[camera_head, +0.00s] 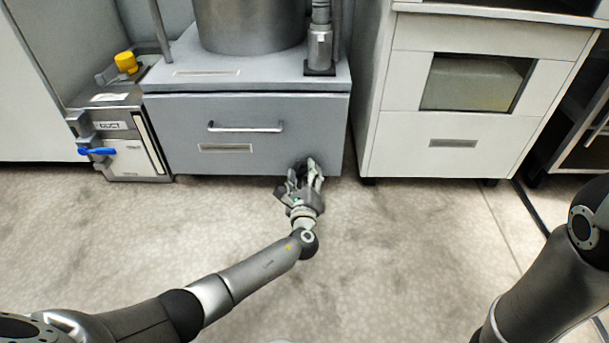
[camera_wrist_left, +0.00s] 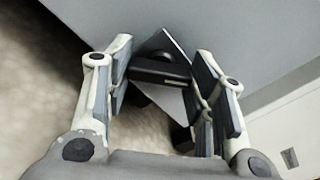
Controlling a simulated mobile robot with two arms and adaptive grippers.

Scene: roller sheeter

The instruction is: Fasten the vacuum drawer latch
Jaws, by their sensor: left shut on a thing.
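The grey vacuum drawer (camera_head: 180,130) has a bar handle (camera_head: 245,127) and is closed under a metal drum. My left gripper (camera_head: 306,170) is at the drawer's lower right corner, near the floor. The gripper is shut on this latch piece. In the head view my gripper hides the latch. My right gripper is out of view; only part of the right arm shows.
A white cabinet (camera_head: 405,140) with a window stands just right of the drawer. On the left is a small metal unit (camera_head: 125,155) with a blue lever (camera_head: 97,151) and a yellow knob (camera_head: 126,62). The grey floor (camera_head: 130,240) in front is clear.

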